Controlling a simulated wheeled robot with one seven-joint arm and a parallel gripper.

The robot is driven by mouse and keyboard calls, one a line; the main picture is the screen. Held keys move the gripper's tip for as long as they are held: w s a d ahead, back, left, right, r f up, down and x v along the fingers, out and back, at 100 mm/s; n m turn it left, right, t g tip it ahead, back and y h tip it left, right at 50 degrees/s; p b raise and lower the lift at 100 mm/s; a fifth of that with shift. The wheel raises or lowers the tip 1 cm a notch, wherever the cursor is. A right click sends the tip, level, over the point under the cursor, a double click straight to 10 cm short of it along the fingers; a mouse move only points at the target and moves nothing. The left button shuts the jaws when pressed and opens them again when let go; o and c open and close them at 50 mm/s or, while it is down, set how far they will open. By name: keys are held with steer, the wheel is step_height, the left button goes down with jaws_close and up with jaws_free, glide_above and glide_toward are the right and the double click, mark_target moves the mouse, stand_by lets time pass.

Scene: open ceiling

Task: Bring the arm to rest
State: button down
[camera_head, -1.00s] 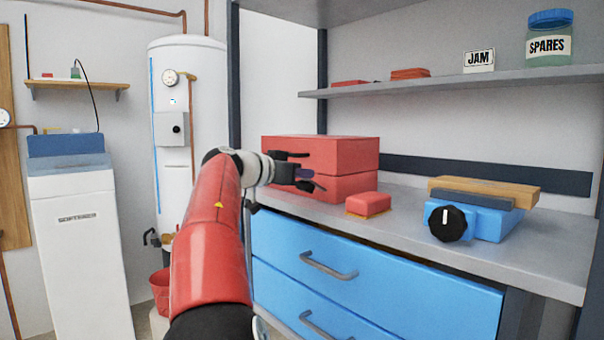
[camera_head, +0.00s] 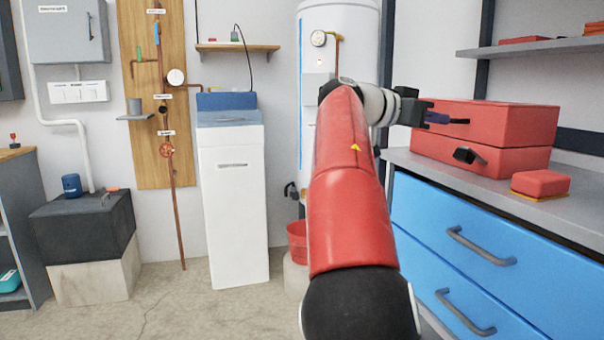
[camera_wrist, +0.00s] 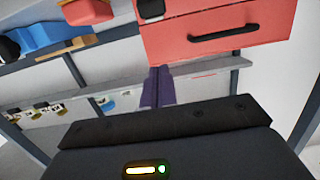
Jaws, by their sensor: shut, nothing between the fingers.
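My gripper (camera_head: 466,121) is at the end of my red arm, in front of the left part of a red toolbox (camera_head: 490,116) on the workbench. In the wrist view, its two dark purple fingers (camera_wrist: 157,86) lie together, shut with nothing between them. The toolbox, with its black handle, also shows in the wrist view (camera_wrist: 215,35), beyond the fingers. I cannot tell from these views how small the gap to the toolbox is. My arm is stretched out forward.
The grey workbench top (camera_head: 440,172) has blue drawers (camera_head: 480,245) below and a small red box (camera_head: 540,184). A white cabinet (camera_head: 233,200), a tank (camera_head: 318,90) and a red bucket (camera_head: 297,241) stand behind my arm. The floor (camera_head: 190,310) at left is clear.

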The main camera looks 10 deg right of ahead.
steer(key=s+f+n+t+y+p, duration=0.1)
steer(key=s+f+n+y, duration=0.25)
steer(key=f, duration=0.45)
steer(key=s+f+n+t+y+p, duration=0.1)
steer(key=s+f+n+t+y, duration=0.15)
steer(key=f+y, duration=0.35)
steer(key=s+a+f+n+y+p, duration=0.1)
steer(key=s+a+f+n+y, duration=0.2)
steer(key=s+a+f, duration=0.7)
steer(key=s+a+f+n+y, duration=0.3)
steer(key=s+a+f+n, duration=0.5)
steer(key=a, duration=0.5)
steer(key=shift+s+a+f+t+y+p, duration=0.35)
steer(key=shift+s+f+p, duration=0.05)
steer(key=shift+s+f, duration=0.6)
